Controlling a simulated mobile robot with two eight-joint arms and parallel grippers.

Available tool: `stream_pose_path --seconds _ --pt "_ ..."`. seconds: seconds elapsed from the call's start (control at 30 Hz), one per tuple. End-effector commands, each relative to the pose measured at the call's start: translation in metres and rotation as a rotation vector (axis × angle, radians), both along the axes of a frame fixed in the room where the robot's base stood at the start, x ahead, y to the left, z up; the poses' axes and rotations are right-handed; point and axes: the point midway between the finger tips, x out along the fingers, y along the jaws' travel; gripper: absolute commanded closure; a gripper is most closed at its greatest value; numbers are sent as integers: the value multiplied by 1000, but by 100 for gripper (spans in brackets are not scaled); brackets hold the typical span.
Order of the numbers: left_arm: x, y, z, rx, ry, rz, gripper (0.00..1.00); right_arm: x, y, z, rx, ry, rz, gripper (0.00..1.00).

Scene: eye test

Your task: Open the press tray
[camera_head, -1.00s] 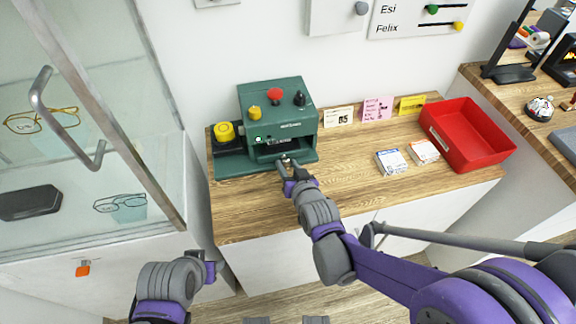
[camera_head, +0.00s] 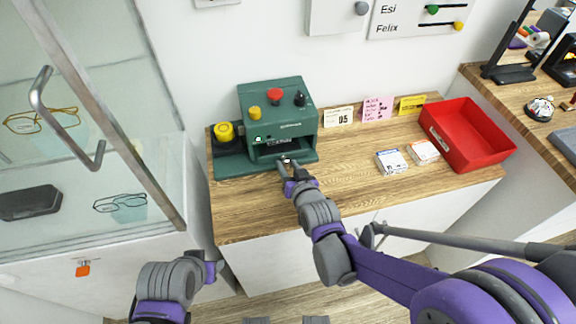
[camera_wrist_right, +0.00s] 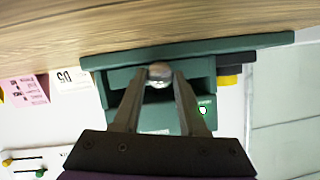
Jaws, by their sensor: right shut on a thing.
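The green press (camera_head: 277,118) stands on the wooden counter, with a red knob, a yellow knob and a black knob on top. Its tray (camera_head: 270,158) is at the dark slot low in the front; how far it sits out is hard to tell. My right gripper (camera_head: 286,165) is at the press front. In the right wrist view its fingers (camera_wrist_right: 159,82) are closed on a round metallic knob (camera_wrist_right: 159,70) at the tray front. My left gripper (camera_head: 211,270) is low at the left, away from the press; its fingers are not clear.
A yellow round button (camera_head: 224,131) sits on a dark block left of the press. Two small boxes (camera_head: 391,161) and a red bin (camera_head: 467,135) are to the right. Cards (camera_head: 377,109) stand at the wall. A glass cabinet (camera_head: 110,110) is at the left. The counter's front middle is clear.

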Motion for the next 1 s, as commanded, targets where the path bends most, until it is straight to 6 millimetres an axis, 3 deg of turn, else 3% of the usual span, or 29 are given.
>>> stream_pose_path --seconds 0.43,0.6,0.87,0.9,1.0 --pt "0 0 4 0 -1 0 50 -94 -21 1 0 0 0 100" --pt "0 0 4 0 -1 0 50 -106 -24 0 0 0 0 100" --pt "0 0 4 0 -1 0 50 -106 -24 0 0 0 0 100" --pt "0 0 4 0 -1 0 50 -106 -24 0 0 0 0 53" --pt "0 0 4 0 -1 0 50 -106 -24 0 0 0 0 35"
